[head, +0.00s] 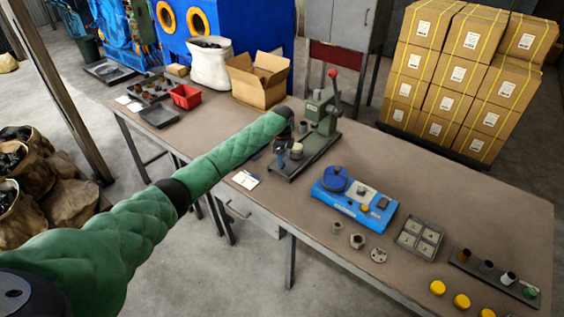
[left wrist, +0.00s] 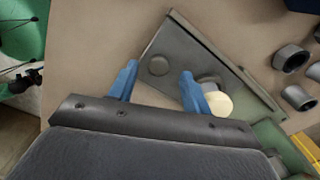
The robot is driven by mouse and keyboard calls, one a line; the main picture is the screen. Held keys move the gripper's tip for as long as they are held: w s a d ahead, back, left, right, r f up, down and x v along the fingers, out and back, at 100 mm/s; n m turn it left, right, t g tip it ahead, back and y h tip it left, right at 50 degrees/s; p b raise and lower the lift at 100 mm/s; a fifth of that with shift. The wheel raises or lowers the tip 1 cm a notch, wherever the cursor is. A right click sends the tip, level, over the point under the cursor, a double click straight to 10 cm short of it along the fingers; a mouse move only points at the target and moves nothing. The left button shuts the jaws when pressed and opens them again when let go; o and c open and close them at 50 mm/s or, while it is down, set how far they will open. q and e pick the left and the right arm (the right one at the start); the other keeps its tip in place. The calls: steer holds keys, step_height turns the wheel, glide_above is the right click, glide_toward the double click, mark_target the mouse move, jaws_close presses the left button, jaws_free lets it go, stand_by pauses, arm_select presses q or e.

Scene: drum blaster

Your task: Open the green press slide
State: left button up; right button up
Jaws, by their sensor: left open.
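The green press (head: 322,112) stands on the worktable, with a red-knobbed lever (head: 333,74) on top and a flat grey base (head: 298,163) in front. In the left wrist view the base plate (left wrist: 205,52) has a raised edge and a dark round disc (left wrist: 158,65). A cream round knob (left wrist: 219,104) is beside the right finger; it also shows in the head view (head: 297,148). My left gripper (left wrist: 158,72) is open, its blue fingers apart over the base plate. Whether a finger touches the knob or plate, I cannot tell. The slide itself is not clearly distinguishable. My right gripper is not in view.
A cardboard box (head: 258,80) and white sack (head: 209,65) stand behind my left arm. A blue device (head: 353,205), a grey divided tray (head: 420,238) and several yellow discs lie to the right. A small card (head: 245,180) lies near the table's front edge.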

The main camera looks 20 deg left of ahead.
arm_select(q)
steer(key=shift+r+b, duration=0.9)
steer(key=shift+r, duration=2)
arm_select(e)
steer(key=shift+w+a+r, duration=0.55)
steer(key=shift+w+r, duration=0.2)
steer(key=shift+r, duration=0.2)
steer(key=shift+w+a+r, duration=0.5)
steer(key=shift+w+r, duration=0.25)
steer(key=shift+r, duration=0.15)
